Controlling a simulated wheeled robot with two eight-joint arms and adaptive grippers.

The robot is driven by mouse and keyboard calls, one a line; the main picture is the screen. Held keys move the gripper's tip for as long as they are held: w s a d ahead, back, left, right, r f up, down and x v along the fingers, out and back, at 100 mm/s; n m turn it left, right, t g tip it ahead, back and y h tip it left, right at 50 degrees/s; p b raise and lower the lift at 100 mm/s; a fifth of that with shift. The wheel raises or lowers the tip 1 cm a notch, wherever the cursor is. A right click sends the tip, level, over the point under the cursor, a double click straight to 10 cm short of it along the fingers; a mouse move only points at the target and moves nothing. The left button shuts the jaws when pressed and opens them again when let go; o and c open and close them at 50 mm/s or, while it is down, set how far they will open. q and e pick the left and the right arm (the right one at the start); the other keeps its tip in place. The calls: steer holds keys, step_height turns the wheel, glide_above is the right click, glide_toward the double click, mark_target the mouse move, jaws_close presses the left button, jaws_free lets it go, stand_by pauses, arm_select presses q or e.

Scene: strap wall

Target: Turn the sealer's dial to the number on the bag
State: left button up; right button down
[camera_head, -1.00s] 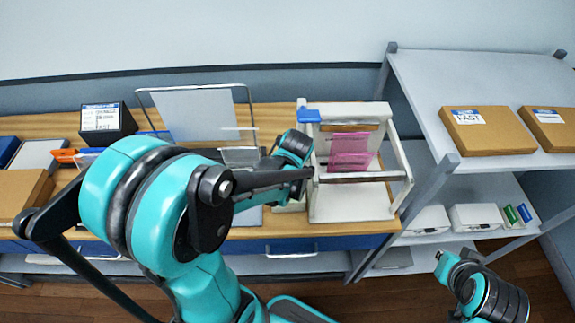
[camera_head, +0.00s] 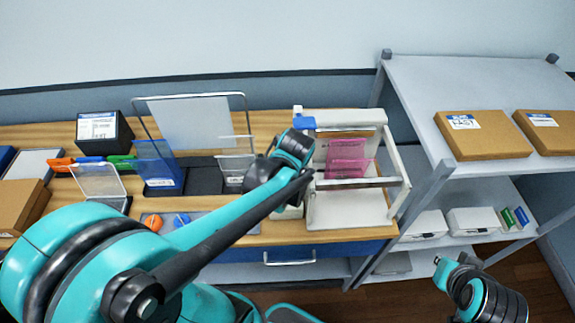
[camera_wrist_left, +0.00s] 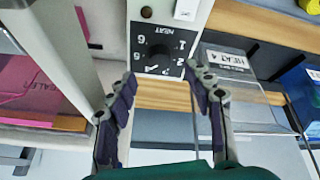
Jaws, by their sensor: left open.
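The sealer (camera_head: 345,208) is a white frame at the back right of the wooden bench. In the left wrist view its dark dial (camera_wrist_left: 158,55) sits on a black panel ringed by white digits, under the word HEAT. I cannot tell which digit the dial points to. A white label (camera_wrist_left: 228,60) on a clear holder or bag, right of the panel, seems to read HEAT 4. Pink bags (camera_head: 347,158) stand inside the sealer's frame. My left gripper (camera_wrist_left: 160,82) is open, its fingers either side of and just short of the dial, nothing between them.
A clear and blue upright holder (camera_head: 159,168) and a wire stand (camera_head: 195,120) are left of the sealer. A black box (camera_head: 103,132) stands further left. A grey shelf (camera_head: 465,85) with cardboard boxes (camera_head: 484,134) is at the right.

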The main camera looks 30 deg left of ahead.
arm_select(q)
steer(key=v, duration=0.6)
steer(key=shift+r, duration=0.35)
steer(key=shift+s, duration=0.15)
